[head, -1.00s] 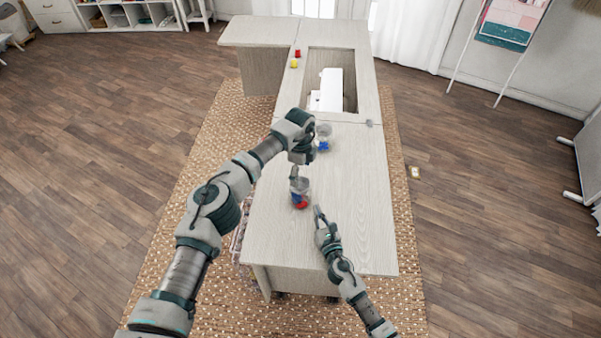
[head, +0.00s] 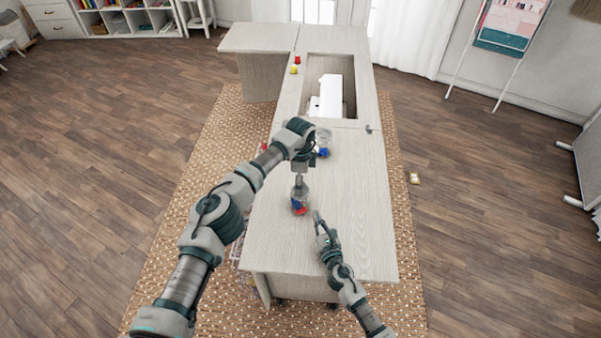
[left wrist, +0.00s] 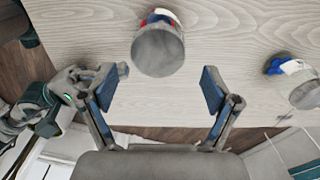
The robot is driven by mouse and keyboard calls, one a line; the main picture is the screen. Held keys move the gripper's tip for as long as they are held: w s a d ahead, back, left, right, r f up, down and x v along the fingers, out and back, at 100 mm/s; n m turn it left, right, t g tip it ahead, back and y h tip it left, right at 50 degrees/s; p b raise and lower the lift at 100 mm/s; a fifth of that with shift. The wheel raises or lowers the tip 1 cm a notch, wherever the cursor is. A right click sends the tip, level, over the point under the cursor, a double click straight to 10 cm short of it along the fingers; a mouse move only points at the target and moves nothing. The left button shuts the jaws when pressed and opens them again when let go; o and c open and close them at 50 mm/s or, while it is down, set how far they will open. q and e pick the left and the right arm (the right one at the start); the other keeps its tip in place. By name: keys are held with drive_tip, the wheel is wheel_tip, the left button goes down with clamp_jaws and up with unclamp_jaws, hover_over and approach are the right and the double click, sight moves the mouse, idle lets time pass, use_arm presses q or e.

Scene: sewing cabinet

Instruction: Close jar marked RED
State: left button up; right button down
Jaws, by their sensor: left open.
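The nearer jar (head: 300,198) stands on the tabletop with red and blue showing low on it. In the left wrist view, its round grey top (left wrist: 158,52) hides most of it, with red, blue and white behind. I cannot read a marking. A second jar (head: 323,143), with blue at its base, stands farther back; the left wrist view shows it at the right edge (left wrist: 306,93). My left gripper (head: 299,181) is open above the nearer jar, which shows beyond its fingertips. My right gripper (head: 318,217) is low, just right of that jar; its opening is unclear.
The pale wooden tabletop (head: 350,215) is clear to the right. A white sewing machine (head: 331,92) sits in the recess at the back. A red spool (head: 297,59) and a yellow spool (head: 294,70) stand left of the recess. Another red item (head: 265,147) is partly behind my left arm.

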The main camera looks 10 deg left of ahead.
sight(300, 199)
use_arm(q)
drive_tip(key=shift+f, duration=1.9)
drive_tip(key=c, duration=1.2)
drive_tip(key=m, duration=0.4)
drive_tip(key=o, duration=1.3)
